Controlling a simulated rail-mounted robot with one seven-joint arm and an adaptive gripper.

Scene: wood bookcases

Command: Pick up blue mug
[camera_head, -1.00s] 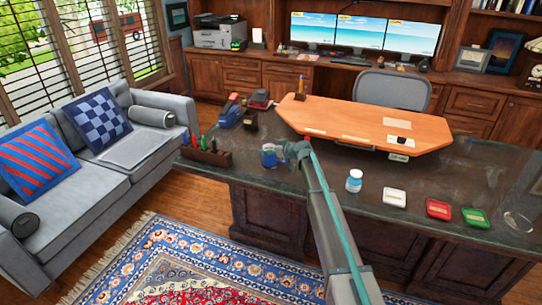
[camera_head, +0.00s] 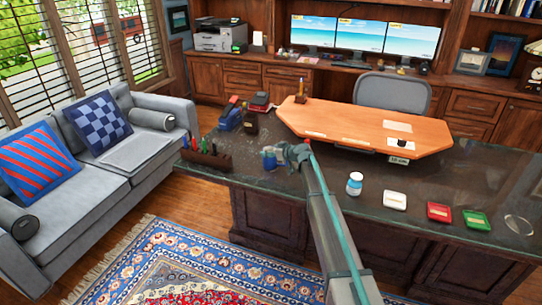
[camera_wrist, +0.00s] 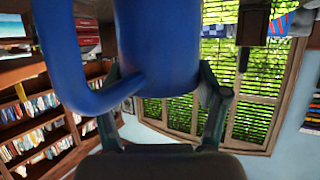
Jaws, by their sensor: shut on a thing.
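The blue mug (camera_head: 269,157) is at the left part of the dark desk in the head view, just left of my gripper (camera_head: 283,154). In the wrist view the blue mug (camera_wrist: 158,45) fills the top middle, close to the camera, with its handle curving on the left. The two fingers of my gripper (camera_wrist: 166,100) stand on either side of the mug and are shut on it. Whether the mug's base touches the desk is hard to tell in the head view.
A pen holder (camera_head: 206,158) stands left of the mug on the dark desk (camera_head: 330,182). A stapler-like blue item (camera_head: 230,115) lies behind. A white-capped bottle (camera_head: 354,184), a white box (camera_head: 395,200), a red box (camera_head: 439,212) and a green box (camera_head: 476,220) are to the right.

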